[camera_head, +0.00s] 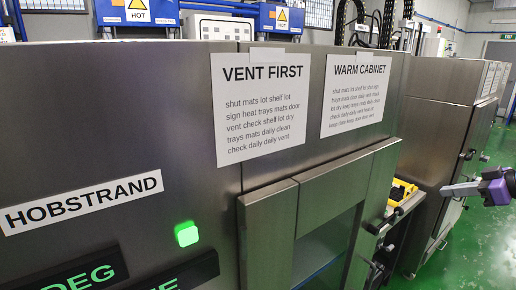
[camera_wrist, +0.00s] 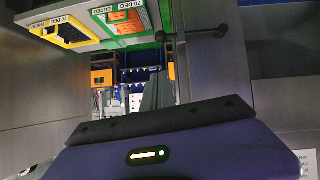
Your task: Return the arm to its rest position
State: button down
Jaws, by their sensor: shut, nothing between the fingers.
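My gripper (camera_head: 446,191) is at the right edge of the head view, with grey fingers pointing left and a purple body behind them. The fingers are together with nothing between them. In the wrist view the dark grey fingers (camera_wrist: 157,92) stand up beyond the purple body. In the head view my gripper hangs in the air to the right of the steel warm cabinet (camera_head: 120,120), in front of another steel cabinet (camera_head: 440,120). I see no contact with either. Most of my arm is outside the head view.
The warm cabinet has a framed door (camera_head: 268,240) and a lit green button (camera_head: 187,234). A yellow tray (camera_head: 402,191) shows beyond the door. The wrist view shows a yellow tray (camera_wrist: 60,32) and a green-edged tray (camera_wrist: 125,20) with labels. Green floor (camera_head: 480,240) is open at right.

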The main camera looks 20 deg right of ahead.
jog(key=w+d+r+m+t+h, duration=0.2)
jog(key=d+r+m+t+h, duration=0.15)
jog(key=d+m+h, duration=0.35)
jog(key=s+a+f+m+h, duration=0.1)
jog(key=s+a+f+h, duration=0.15)
jog(key=a+f, duration=0.4)
jog(key=s+a+f+m+t+h, duration=0.1)
jog(key=s+a+f+m, duration=0.1)
jog(key=s+a+f, duration=0.4)
jog(key=s+a+f+m+h, duration=0.15)
jog(key=a+f, duration=0.25)
jog(key=a, duration=0.4)
jog(key=s+a+f+n+y, duration=0.2)
jog(key=s+a+n+y, duration=0.1)
jog(key=s+a, duration=1.2)
jog(key=s+a+f+n+y, duration=0.3)
jog(key=s+a+y, duration=0.3)
jog(key=s+a, duration=1)
jog(key=shift+f+n+g, duration=0.15)
jog(key=shift+n+g, duration=0.2)
jog(key=shift+s, duration=0.1)
